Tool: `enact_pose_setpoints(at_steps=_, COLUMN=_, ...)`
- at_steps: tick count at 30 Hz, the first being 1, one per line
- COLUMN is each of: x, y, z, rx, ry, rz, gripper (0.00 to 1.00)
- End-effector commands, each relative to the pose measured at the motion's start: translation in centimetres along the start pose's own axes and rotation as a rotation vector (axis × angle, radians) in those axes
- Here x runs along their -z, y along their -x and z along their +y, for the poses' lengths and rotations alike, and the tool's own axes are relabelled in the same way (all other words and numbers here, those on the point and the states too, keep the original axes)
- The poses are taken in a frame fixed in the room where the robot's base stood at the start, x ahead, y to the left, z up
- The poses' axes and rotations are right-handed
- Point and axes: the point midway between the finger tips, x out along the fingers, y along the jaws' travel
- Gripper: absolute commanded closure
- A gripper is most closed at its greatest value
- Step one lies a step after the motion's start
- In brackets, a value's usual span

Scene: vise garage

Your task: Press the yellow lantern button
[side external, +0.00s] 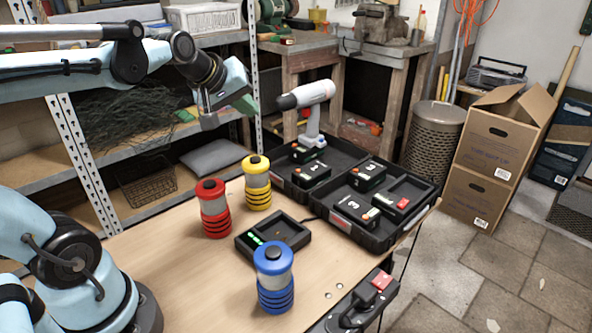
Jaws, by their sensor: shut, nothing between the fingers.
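The yellow lantern (257,184) stands upright on the wooden table, with a yellow cap, a pale middle band and a ribbed yellow base. A dark round button (255,160) sits on top of its cap. My gripper (210,120) is shut and empty, raised above and to the left of the yellow lantern in the picture, clear of it. The red lantern (214,208) stands just to the left and nearer the camera. The blue lantern (273,278) stands at the front. Both have dark buttons on top.
A black charger (272,237) with a green display lies between the lanterns. An open black case (345,205) with several batteries and a drill (308,105) lies to the right. The table's front left is bare.

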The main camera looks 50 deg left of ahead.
Motion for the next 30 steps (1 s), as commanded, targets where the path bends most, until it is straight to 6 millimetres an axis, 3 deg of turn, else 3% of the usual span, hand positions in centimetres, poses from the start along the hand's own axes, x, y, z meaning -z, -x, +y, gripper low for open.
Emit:
enact_pose_setpoints(at_steps=16, x=0.2, y=-0.5, z=-0.3, rx=0.000, ry=0.026, rz=0.007, gripper=1.00)
enact_pose_setpoints(at_steps=30, x=-2.8, y=-4.5, z=-3.2, rx=0.000, ry=0.026, rz=0.007, gripper=1.00)
